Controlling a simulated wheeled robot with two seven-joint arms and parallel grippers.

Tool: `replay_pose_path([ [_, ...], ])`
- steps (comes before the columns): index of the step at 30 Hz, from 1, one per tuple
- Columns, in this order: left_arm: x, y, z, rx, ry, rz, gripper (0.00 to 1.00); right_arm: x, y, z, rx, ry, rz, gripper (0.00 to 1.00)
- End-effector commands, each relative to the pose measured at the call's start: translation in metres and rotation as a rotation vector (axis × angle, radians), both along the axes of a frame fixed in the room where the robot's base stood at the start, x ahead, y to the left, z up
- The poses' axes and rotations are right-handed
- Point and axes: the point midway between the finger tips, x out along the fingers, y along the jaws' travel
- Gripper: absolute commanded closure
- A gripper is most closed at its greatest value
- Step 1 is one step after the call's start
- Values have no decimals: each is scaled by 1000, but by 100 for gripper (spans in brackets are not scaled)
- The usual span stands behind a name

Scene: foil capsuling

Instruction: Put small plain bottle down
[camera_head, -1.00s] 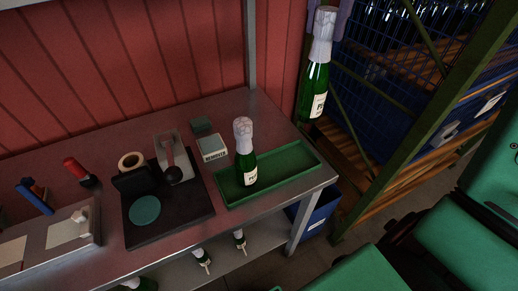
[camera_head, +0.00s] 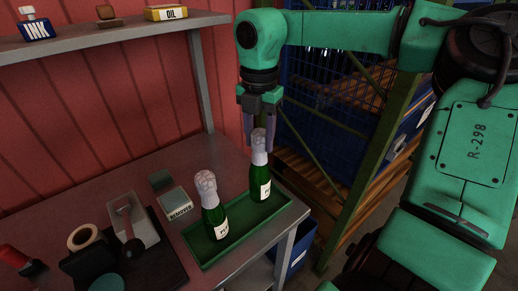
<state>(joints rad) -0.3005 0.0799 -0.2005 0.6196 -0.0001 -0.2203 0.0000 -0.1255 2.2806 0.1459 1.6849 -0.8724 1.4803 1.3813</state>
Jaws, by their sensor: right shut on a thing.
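My right gripper (camera_head: 259,130) points down, shut on the foil-covered neck of a small green bottle (camera_head: 260,181) with a pale foil top and a white label. The bottle is upright at the right end of the green tray (camera_head: 207,264). Its base is low over or on the tray floor; I cannot tell whether it touches. A second green bottle (camera_head: 214,220) with a wrinkled pale foil top stands in the tray to its left, apart from it. My left gripper is out of view.
A remover box (camera_head: 175,204) and a small dark green block (camera_head: 160,179) sit behind the tray. A black mat with a tape roll (camera_head: 83,237) lies to the left. A shelf (camera_head: 110,36) holds ink and oil above. A blue cage (camera_head: 330,90) stands behind right.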

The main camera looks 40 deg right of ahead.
Motion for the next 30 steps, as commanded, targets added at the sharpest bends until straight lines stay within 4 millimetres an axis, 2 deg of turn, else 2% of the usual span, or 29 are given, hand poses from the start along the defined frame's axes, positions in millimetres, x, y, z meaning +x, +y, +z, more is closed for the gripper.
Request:
replay_pose_path([
  [6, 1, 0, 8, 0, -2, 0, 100, -1, 0, -34, 1, 3, 1, 100],
  [16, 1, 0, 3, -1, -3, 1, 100, 0, 0, -41, 0, 0, 0, 100],
  [17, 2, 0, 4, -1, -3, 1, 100, 0, 0, -40, 0, 1, 0, 42],
  [18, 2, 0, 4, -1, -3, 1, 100, 0, 0, -40, -1, 2, 0, 27],
  [19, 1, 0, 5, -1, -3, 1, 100, 0, 0, -40, -1, 2, 0, 24],
  [30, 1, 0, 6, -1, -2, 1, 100, 0, 0, -34, -1, 1, 0, 24],
])
